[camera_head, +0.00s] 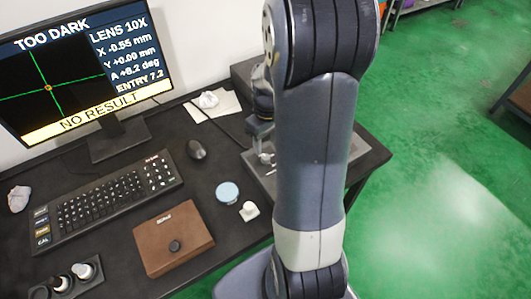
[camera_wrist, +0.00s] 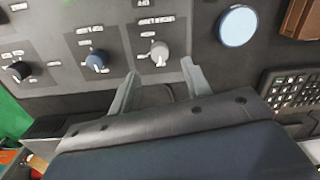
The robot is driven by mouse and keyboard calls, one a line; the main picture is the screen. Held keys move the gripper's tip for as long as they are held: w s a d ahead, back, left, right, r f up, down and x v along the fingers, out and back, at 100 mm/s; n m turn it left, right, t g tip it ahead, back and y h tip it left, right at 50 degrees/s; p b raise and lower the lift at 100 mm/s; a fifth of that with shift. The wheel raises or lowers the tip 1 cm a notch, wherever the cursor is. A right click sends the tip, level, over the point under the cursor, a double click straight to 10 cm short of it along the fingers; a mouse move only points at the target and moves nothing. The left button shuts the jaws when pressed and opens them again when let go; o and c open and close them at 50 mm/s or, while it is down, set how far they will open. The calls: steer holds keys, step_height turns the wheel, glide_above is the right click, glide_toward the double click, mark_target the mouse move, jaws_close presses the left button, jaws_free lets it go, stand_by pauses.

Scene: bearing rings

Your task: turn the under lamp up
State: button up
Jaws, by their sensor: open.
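The wrist view shows a row of knobs on a dark panel: a pale grey knob (camera_wrist: 160,50), a blue knob (camera_wrist: 97,60) and a black knob (camera_wrist: 20,70). The printing around them is too small to read, so I cannot tell which is the under lamp's. My gripper (camera_wrist: 160,69) is open, its two fingers spread just short of the pale grey knob, one toward each side, with nothing between them. In the head view my arm hides the gripper. The monitor (camera_head: 75,65) reads TOO DARK and NO RESULT, with LENS 10X.
A pale blue disc (camera_head: 227,192) lies beside a white knob (camera_head: 249,211) on the dark desk. Green floor is open on the right.

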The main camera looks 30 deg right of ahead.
mark_target(265, 156)
step_height(265, 156, down, 6)
steer(key=shift+a, duration=0.1)
stand_by(0.4)
steer(key=c, duration=1)
